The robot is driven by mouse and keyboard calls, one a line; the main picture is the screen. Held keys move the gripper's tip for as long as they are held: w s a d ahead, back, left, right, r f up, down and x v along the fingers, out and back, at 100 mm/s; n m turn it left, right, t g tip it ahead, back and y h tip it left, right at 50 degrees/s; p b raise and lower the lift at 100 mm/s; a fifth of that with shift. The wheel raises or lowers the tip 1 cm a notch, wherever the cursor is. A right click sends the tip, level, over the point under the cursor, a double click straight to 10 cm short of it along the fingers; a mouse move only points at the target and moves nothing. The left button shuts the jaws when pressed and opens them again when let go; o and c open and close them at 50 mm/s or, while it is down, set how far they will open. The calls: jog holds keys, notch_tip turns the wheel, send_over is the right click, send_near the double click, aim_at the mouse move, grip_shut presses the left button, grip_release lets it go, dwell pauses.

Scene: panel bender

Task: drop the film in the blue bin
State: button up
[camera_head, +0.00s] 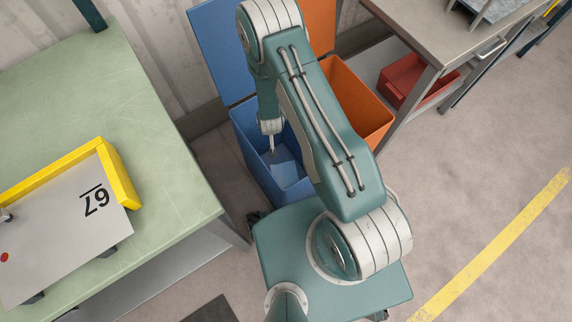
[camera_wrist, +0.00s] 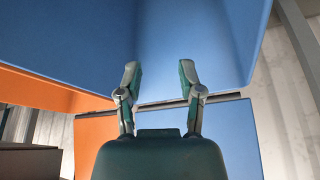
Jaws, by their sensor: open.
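The blue bin (camera_head: 247,153) stands on the floor left of the orange bin, its blue lid (camera_head: 217,48) raised behind it. A pale bluish piece (camera_head: 284,167) that looks like the film lies inside the blue bin, though its outline is hard to make out. My gripper (camera_head: 271,149) points down at the bin's mouth, just above that piece, and is small in this view. In the wrist view my gripper (camera_wrist: 160,75) is open with nothing between its fingers. Blue bin wall (camera_wrist: 195,35) fills the upper part of that view; no film shows there.
The orange bin (camera_head: 360,102) is close on the right, partly behind my arm. A green table (camera_head: 160,110) on the left holds a plate marked 67 (camera_head: 70,215) in a yellow frame (camera_head: 119,172). A grey bench (camera_head: 440,28) with a red tray (camera_head: 405,77) stands at upper right. Floor at right is clear.

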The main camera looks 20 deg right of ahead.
jog(key=shift+r, duration=0.1)
jog(key=v, duration=1.1)
jog(key=shift+s+r, duration=0.2)
jog(key=shift+r, duration=0.1)
notch_tip(320, 180, up, 25)
jog(key=s+d+n+y, duration=0.1)
jog(key=y, duration=0.1)
jog(key=s+d+r, duration=0.2)
jog(key=s+r, duration=0.5)
jog(key=s, duration=0.1)
jog(key=s+d+r+t+h, duration=0.1)
jog(key=s+d+r, duration=0.2)
jog(key=s+r, duration=0.5)
jog(key=shift+s+d, duration=0.3)
jog(key=shift+s, duration=0.2)
